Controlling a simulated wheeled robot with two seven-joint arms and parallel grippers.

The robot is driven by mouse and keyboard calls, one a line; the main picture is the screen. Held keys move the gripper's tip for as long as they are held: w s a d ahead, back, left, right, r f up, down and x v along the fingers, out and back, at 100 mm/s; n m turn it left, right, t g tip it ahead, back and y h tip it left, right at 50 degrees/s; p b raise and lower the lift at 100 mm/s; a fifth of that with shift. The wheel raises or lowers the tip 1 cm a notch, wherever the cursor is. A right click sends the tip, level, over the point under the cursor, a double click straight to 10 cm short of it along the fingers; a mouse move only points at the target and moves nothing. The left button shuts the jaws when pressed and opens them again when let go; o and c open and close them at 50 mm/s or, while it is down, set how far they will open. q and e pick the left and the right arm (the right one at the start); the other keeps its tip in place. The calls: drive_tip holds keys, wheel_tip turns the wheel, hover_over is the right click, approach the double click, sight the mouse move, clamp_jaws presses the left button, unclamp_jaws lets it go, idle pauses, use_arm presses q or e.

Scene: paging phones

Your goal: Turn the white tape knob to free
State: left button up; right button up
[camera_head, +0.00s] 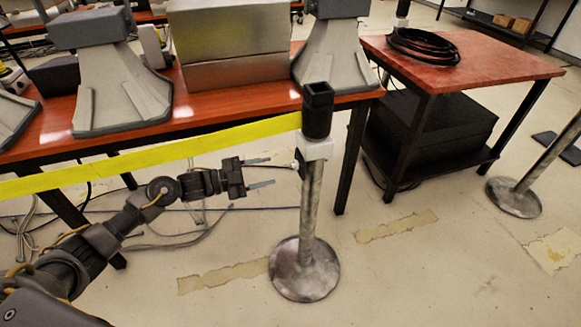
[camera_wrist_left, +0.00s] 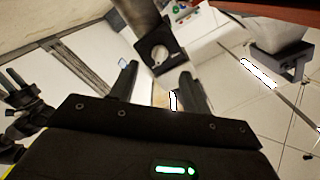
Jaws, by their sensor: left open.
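A metal post (camera_head: 309,205) stands on a round base, with a black square head (camera_head: 318,112) and a white collar (camera_head: 316,149). Yellow tape (camera_head: 150,156) runs from the head to the left edge of the view. The small pale tape knob (camera_head: 296,164) sits on the left side of the collar. In the left wrist view the round white knob (camera_wrist_left: 160,53) shows on a dark housing, just beyond the fingertips. My left gripper (camera_head: 272,170) is open and empty, a short gap left of the knob. I cannot read the knob's setting.
A red-topped table (camera_head: 195,105) with grey stands and a metal box (camera_head: 228,45) is behind the tape. A red side table (camera_head: 480,65) holds a black cable coil (camera_head: 422,46). Cables lie on the floor under the arm. Another post base (camera_head: 514,197) stands at right.

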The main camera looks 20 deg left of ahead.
sight(291, 166)
use_arm(q)
drive_tip(key=x, duration=0.8)
use_arm(e)
drive_tip(key=shift+r, duration=0.3)
use_arm(q)
drive_tip(key=c, duration=0.9)
drive_tip(key=shift+c, duration=0.3)
use_arm(e)
drive_tip(key=shift+s, duration=0.1)
